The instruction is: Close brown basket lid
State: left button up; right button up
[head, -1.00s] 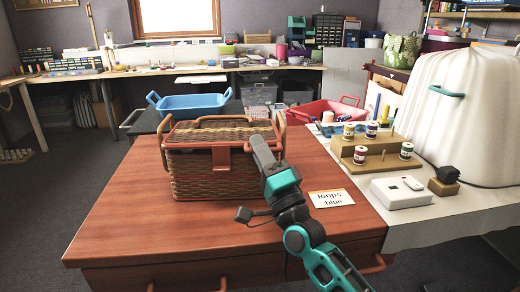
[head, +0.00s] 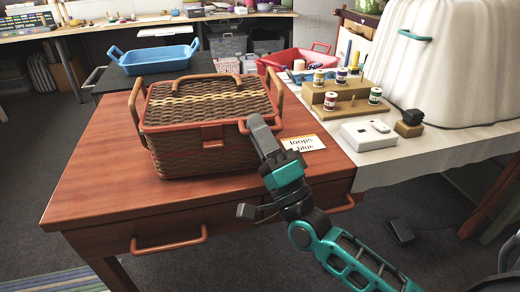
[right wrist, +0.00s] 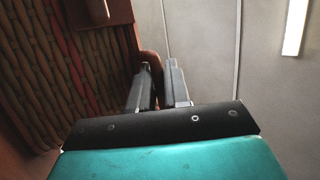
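The brown wicker basket (head: 190,158) stands on the reddish wooden table. Its woven lid (head: 215,104) lies across the top, with a curved handle and a front clasp tab (head: 212,135) hanging over the front wall. I see no clear gap under the lid's front rim. My right gripper (head: 256,123) is at the basket's front right corner, by the lid rim. In the right wrist view its two fingers (right wrist: 161,87) are a little apart, with a brown rim or handle part beyond them. I cannot tell whether they touch it. My left gripper is out of view.
A card reading "loops blue" (head: 303,143) lies right of the basket. A blue tub (head: 153,58) and a red bin (head: 298,60) stand behind. Thread spools on a wooden stand (head: 345,100) and a white box (head: 368,134) are at right. The table's front left is clear.

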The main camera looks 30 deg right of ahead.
jog(key=shift+g, duration=0.7)
jog(key=f, duration=0.5)
jog(key=shift+s+f, duration=0.15)
jog(key=shift+s, duration=0.25)
jog(key=s+d+f+t+b, duration=0.1)
jog(key=s+d+f, duration=0.3)
jog(key=f, duration=0.5)
jog(key=shift+s+d+f+b, duration=0.2)
jog(key=shift+s+d+b, duration=0.15)
jog(key=shift+b, duration=0.45)
jog(key=shift+d+r, duration=0.1)
jog(key=shift+r, duration=0.1)
